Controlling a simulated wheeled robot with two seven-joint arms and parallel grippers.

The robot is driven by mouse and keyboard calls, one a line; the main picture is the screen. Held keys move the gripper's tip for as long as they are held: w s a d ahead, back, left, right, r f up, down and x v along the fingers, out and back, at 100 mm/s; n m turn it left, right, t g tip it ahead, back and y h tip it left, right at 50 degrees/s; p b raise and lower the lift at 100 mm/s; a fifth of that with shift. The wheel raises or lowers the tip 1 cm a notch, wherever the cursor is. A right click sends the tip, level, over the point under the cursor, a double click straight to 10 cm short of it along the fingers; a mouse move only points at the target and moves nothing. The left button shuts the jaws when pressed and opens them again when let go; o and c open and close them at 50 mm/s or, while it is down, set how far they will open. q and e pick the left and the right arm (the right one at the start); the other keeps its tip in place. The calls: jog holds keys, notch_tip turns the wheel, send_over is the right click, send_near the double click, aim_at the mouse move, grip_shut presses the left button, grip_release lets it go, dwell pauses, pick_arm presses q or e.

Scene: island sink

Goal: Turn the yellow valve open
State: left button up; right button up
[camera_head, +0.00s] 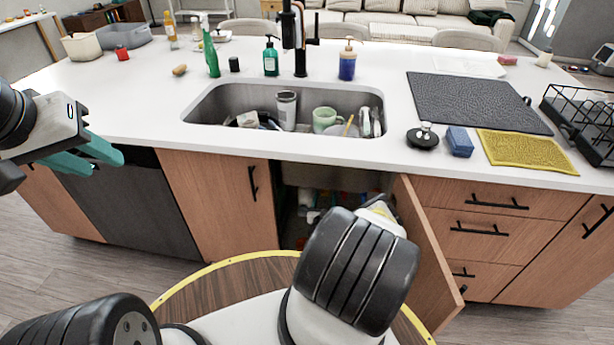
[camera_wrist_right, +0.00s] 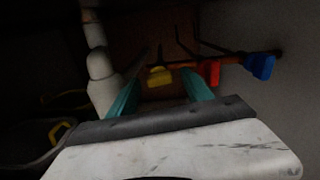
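The yellow valve (camera_wrist_right: 160,76) shows in the right wrist view, on a pipe inside the dark under-sink cabinet. My right gripper (camera_wrist_right: 162,94) is open, with its two teal fingers apart. The yellow valve appears between and beyond the fingertips; I cannot tell whether they touch it. In the head view my right forearm reaches to the open cabinet and hides the right gripper and the valve. My left gripper (camera_head: 102,164) is open and empty, at the far left in front of the island.
A red valve (camera_wrist_right: 209,72) is close to the right finger, and a blue valve (camera_wrist_right: 262,66) is further right. A white drain pipe (camera_wrist_right: 101,80) stands left of the fingers. The open cabinet door (camera_head: 428,262) is right of my right arm. A yellow handle (camera_wrist_right: 58,132) lies lower left.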

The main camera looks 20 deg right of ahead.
grip_shut()
jog(key=shift+n, duration=0.3)
jog(key=shift+f+n, duration=0.1)
jog(key=shift+n, duration=7.9)
jog(key=shift+s, duration=0.1)
jog(key=shift+o, duration=0.2)
grip_release()
